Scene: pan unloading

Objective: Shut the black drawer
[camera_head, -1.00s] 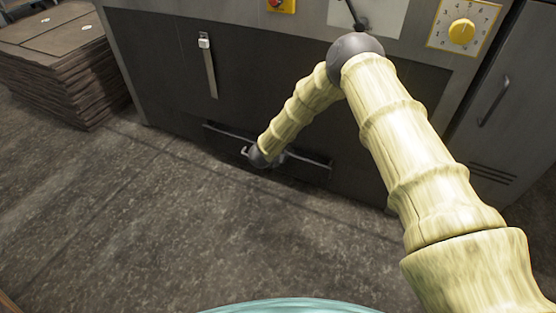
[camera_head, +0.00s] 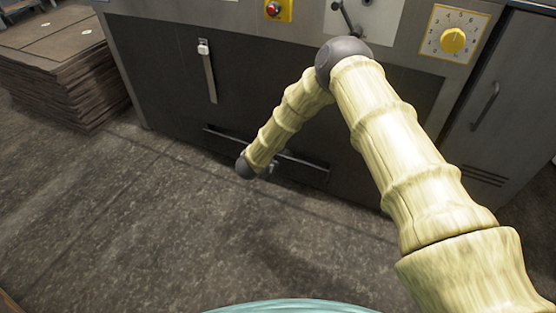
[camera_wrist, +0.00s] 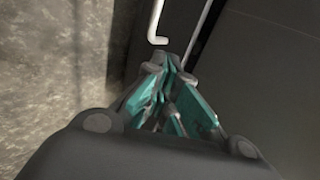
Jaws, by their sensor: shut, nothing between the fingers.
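The black drawer (camera_head: 305,172) is the low, wide front near the floor in the dark machine face. My forearm crosses it and covers its middle; how far it stands out is hard to tell. In the wrist view, a pale bent handle (camera_wrist: 157,25) lies just ahead of my gripper (camera_wrist: 172,65). A thin bright edge and a dark gap run to the right of the handle. My gripper's teal fingers are together and empty, with their tips close to the handle's hooked end; contact cannot be told. In the head view my gripper is mostly hidden behind my wrist.
The machine has a pale vertical handle (camera_head: 207,72), a yellow dial (camera_head: 453,40) and a red button (camera_head: 274,8) above. A stack of brown sheets (camera_head: 68,75) stands at left. A grey cabinet (camera_head: 505,95) stands at right. The floor before the drawer is clear.

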